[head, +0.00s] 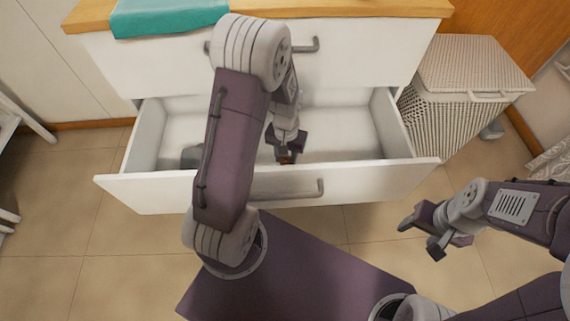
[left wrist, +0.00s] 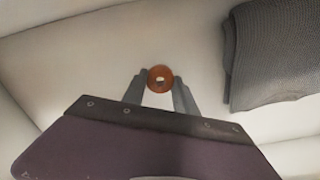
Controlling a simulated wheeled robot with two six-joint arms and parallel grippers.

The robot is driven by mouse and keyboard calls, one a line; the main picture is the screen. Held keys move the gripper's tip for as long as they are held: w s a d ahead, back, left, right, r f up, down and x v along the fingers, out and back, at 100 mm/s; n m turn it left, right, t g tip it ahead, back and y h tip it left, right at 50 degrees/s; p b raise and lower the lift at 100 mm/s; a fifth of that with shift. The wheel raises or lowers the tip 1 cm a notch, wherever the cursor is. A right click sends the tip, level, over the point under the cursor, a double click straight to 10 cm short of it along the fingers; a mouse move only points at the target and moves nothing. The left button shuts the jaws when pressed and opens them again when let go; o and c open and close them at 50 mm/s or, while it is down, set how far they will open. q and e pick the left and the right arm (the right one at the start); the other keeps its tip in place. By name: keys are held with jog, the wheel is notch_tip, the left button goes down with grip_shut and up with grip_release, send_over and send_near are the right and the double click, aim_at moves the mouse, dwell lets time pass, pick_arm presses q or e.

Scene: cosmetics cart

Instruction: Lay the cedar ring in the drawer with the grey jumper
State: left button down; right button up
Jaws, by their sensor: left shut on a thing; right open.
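The cedar ring (left wrist: 152,80) is a small reddish-brown ring with a hole, between the fingertips of my left gripper (left wrist: 160,84). In the head view my left gripper (head: 286,148) points down into the open white drawer (head: 380,179), shut on the ring (head: 286,157). I cannot tell whether the ring touches the drawer floor. The grey jumper (left wrist: 278,58) lies folded in the same drawer, apart from the ring. In the head view the jumper (head: 189,157) is mostly hidden by my left arm. My right gripper (head: 420,236) is open and empty, outside the drawer at right.
The white drawer unit has a wooden top (head: 330,8) with a teal cloth (head: 165,16) on it. Another drawer front (head: 365,50) is shut above the open one. A white wicker basket (head: 462,112) stands at the right. The drawer's right part is empty.

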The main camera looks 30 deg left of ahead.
aim_at(286, 163)
pick_arm(q)
notch_tip(286, 163, down, 4)
jog(key=shift+r+b, duration=0.25)
jog(key=shift+b, duration=0.75)
jog(key=shift+f, duration=0.1)
jog(key=c, duration=1)
grip_release()
jog(key=shift+o, duration=0.2)
notch_tip(286, 163, up, 12)
jog(key=p, duration=0.7)
